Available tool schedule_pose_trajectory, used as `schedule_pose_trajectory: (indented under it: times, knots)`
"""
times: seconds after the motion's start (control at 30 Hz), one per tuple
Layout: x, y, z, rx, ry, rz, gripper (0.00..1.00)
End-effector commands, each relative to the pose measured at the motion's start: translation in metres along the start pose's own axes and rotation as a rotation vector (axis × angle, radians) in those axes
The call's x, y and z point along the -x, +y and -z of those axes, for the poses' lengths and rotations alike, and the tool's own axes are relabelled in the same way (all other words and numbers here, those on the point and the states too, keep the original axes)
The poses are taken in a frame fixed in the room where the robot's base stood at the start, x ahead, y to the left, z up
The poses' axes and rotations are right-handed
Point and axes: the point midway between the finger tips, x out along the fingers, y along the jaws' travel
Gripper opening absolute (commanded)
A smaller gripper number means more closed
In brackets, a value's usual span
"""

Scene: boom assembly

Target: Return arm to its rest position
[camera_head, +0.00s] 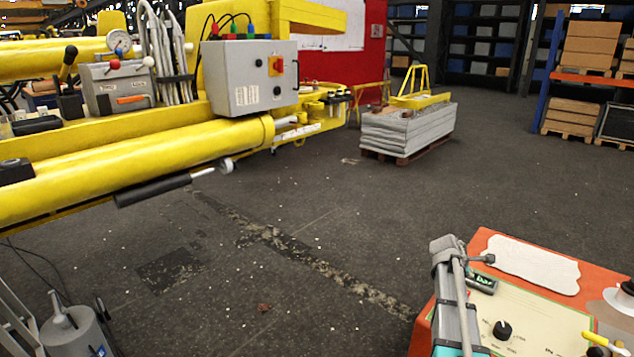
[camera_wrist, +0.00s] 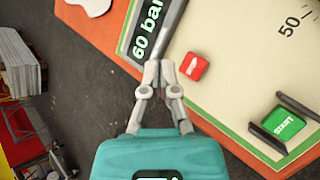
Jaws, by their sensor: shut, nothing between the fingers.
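In the wrist view my gripper (camera_wrist: 162,66) is shut, its two grey fingers meeting with nothing between them. Behind them is a teal body at the bottom of the picture. The fingertips show over the edge of an orange control box (camera_wrist: 92,32), close to a display reading 60 bar (camera_wrist: 148,30) and a red button (camera_wrist: 194,66). I cannot tell whether they touch the box. A green START button (camera_wrist: 283,124) between dark guards is at the right. In the head view the orange box (camera_head: 488,240) is at lower right, with part of my arm in front; the fingertips cannot be made out.
A yellow boom (camera_head: 130,165) with a grey switch box (camera_head: 250,78) fills the left of the head view. A grey stack on a pallet (camera_head: 408,130) stands mid-back. Shelves with wooden crates (camera_head: 588,45) are at the right. The dark floor between is mostly clear.

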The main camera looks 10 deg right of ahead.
Motion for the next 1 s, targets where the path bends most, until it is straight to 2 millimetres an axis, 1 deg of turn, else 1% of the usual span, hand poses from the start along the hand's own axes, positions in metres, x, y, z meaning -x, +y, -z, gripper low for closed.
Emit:
schedule_pose_trajectory:
  times: [0.17,0.27,0.37,0.47,0.5,0.67,0.7,0.77,0.8,0.87,0.9,1.0]
  knots:
    - [0.021,-0.009,0.013,-0.065,0.035,0.021,0.0]
    - [0.044,-0.021,0.029,-0.143,0.074,0.051,0.0]
    - [0.075,-0.037,0.05,-0.247,0.123,0.098,0.0]
    - [0.111,-0.057,0.072,-0.365,0.173,0.164,0.0]
    - [0.126,-0.066,0.081,-0.413,0.192,0.195,0.0]
    - [0.186,-0.105,0.112,-0.594,0.248,0.333,0.0]
    - [0.202,-0.115,0.119,-0.636,0.257,0.37,0.0]
    - [0.225,-0.13,0.128,-0.695,0.267,0.428,0.0]
    - [0.24,-0.141,0.133,-0.734,0.27,0.469,0.0]
    - [0.263,-0.157,0.14,-0.79,0.271,0.529,0.0]
    - [0.277,-0.168,0.144,-0.823,0.269,0.57,0.0]
    - [0.309,-0.191,0.151,-0.896,0.255,0.661,0.0]
